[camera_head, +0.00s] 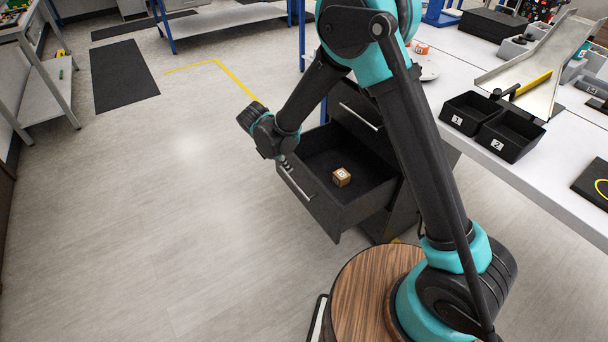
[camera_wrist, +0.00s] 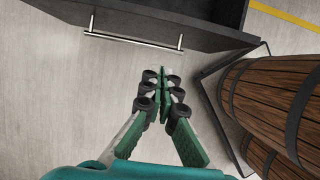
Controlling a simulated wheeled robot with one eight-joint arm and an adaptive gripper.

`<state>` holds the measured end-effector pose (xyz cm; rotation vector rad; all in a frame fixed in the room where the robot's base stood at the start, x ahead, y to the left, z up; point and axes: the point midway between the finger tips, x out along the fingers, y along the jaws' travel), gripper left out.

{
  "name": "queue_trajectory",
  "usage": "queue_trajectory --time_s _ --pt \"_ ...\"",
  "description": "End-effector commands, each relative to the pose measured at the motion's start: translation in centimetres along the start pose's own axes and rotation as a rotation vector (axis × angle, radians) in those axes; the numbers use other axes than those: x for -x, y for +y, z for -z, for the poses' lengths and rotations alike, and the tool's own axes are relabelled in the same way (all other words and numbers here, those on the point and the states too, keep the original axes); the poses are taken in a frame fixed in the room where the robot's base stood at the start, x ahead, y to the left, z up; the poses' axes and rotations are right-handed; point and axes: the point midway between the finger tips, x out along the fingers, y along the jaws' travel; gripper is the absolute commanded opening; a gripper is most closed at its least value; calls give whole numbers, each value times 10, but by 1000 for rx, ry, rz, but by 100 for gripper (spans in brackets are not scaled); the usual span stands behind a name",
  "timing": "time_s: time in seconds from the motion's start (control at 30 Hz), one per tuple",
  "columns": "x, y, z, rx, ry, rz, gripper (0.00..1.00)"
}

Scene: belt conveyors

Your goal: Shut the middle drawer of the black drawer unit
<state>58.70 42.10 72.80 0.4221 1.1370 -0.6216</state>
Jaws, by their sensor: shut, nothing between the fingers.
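The black drawer unit (camera_head: 378,228) stands under the edge of the white table. One drawer (camera_head: 318,209) is pulled well out, below a closed drawer front (camera_head: 362,104) with its own handle; it appears to be the middle one. A small wooden cube (camera_head: 341,177) with a white label lies inside it. My gripper (camera_head: 286,163) is at the far end of the open drawer's front, by its bar handle (camera_head: 294,183). In the wrist view my gripper (camera_wrist: 164,78) is shut and empty, pointing toward the drawer front (camera_wrist: 200,32) and handle (camera_wrist: 130,41), with a visible gap.
The white table (camera_head: 533,165) at right carries two black bins (camera_head: 511,134) and a metal chute (camera_head: 535,68). Floor left of the drawer is clear, with a dark mat (camera_head: 124,75) and yellow line (camera_head: 236,80) farther off. A shelf (camera_head: 45,92) stands far left.

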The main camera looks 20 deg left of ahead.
Motion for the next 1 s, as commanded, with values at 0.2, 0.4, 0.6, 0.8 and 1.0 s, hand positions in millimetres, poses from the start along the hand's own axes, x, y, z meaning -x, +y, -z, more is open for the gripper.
queue_trajectory --time_s 0.2,0.4,0.6,0.8,1.0 --pt "-22 1 1 5 -1 1 0" --pt "-60 0 1 2 0 1 0" --pt "-99 0 1 2 0 1 0" --pt "-110 0 -25 0 0 1 0" --pt "-114 0 -36 2 0 1 0"
